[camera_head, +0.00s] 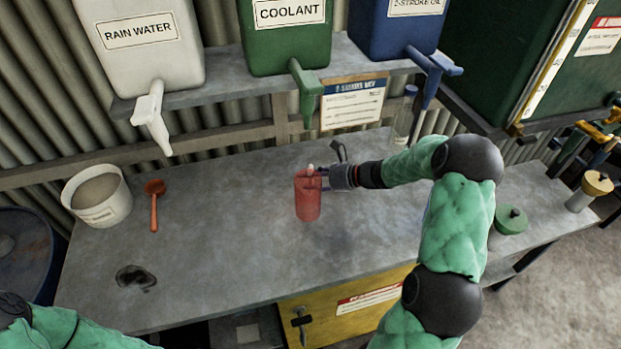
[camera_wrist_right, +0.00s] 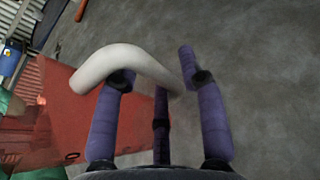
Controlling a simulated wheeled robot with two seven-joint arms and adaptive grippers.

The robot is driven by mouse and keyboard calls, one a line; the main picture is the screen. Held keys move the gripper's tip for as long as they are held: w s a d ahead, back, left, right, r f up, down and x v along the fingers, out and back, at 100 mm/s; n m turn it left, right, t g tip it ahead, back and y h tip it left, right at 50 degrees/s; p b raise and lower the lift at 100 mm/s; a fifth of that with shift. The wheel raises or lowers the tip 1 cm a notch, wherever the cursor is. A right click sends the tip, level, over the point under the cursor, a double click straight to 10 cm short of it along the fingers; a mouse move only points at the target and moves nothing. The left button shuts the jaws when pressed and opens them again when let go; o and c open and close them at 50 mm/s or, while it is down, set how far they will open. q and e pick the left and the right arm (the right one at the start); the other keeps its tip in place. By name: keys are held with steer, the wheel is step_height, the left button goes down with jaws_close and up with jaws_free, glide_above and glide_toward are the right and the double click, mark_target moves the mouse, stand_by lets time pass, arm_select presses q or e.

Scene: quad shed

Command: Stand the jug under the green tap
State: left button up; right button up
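The translucent red jug (camera_head: 308,198) is upright over the middle of the bench; whether its base touches the top is unclear. The green tap (camera_head: 307,88) hangs from the green COOLANT tank (camera_head: 285,45), above the jug in the picture and farther back. My right gripper (camera_head: 324,178) is at the jug's right side. In the right wrist view, the jug (camera_wrist_right: 85,110) lies left, and its pale curved handle (camera_wrist_right: 115,58) crosses between my right gripper's (camera_wrist_right: 155,66) spread purple fingers. The fingers look apart, not closed on it. My left gripper is out of view.
A white RAIN WATER tank (camera_head: 145,60) and a blue oil tank (camera_head: 395,25) flank the green one. A white bucket (camera_head: 99,210) and a red scoop (camera_head: 154,205) are at left. A clear bottle (camera_head: 403,122) stands behind my right arm. The bench between scoop and jug is clear.

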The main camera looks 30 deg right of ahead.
steer(key=shift+r, duration=0.1)
steer(key=shift+s+d+r+p, duration=0.1)
steer(key=shift+r+p, duration=0.1)
steer(key=shift+p, duration=0.1)
steer(key=p+v, duration=0.1)
steer(key=v, duration=1)
steer(key=shift+s+d, duration=0.2)
steer(key=shift+s, duration=0.15)
